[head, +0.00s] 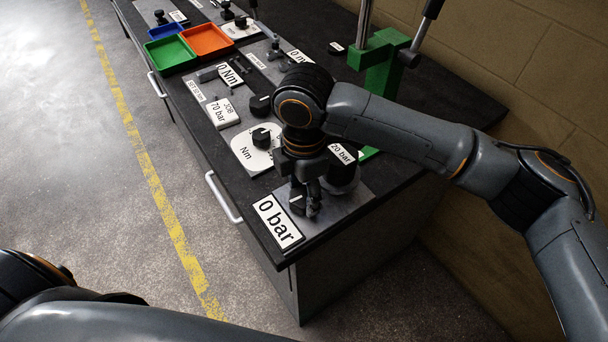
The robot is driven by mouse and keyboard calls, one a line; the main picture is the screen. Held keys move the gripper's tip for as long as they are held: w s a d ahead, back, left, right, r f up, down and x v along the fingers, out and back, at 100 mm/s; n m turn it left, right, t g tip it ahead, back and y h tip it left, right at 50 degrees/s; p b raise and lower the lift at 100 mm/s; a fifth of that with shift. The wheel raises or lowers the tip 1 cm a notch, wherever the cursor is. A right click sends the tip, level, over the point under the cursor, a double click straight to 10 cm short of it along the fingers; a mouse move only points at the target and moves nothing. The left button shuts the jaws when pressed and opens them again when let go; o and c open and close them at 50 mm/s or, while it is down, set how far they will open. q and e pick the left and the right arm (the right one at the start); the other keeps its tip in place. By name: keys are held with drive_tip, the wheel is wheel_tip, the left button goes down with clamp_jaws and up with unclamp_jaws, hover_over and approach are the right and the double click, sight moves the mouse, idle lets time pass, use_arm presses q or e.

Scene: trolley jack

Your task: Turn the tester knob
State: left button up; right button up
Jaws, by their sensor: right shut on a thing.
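The tester is a grey plate (341,208) at the near corner of the bench. A large white label reading "0 bar" (278,222) is at its front, and a "20 bar" label (343,153) is behind. My right gripper (306,208) points down over the plate and is shut on the black tester knob (297,203). The fingers hide part of the knob. A dark round part (343,177) stands just right of the gripper, partly hidden by it. My left arm shows at the lower left, but its gripper is out of view.
Left along the dark bench lie a round white "Nm" plate (245,155) with a black knob, a "70 bar" card (223,113), and green (170,53) and orange (207,40) trays. A green press frame (378,62) stands behind. Floor in front is clear.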

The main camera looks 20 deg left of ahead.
sight(304, 196)
drive_tip(key=m+p, duration=0.1)
drive_tip(key=p, duration=0.1)
drive_tip(key=m+p, duration=0.4)
drive_tip(key=shift+s+r, duration=0.1)
drive_tip(key=shift+r, duration=0.15)
drive_tip(key=shift+f+m+p, duration=0.2)
drive_tip(key=shift+m+p, duration=0.95)
drive_tip(key=shift+m, duration=0.05)
drive_tip(key=o, duration=1.2)
drive_tip(key=shift+c, duration=0.2)
wheel_tip(304, 196, up, 12)
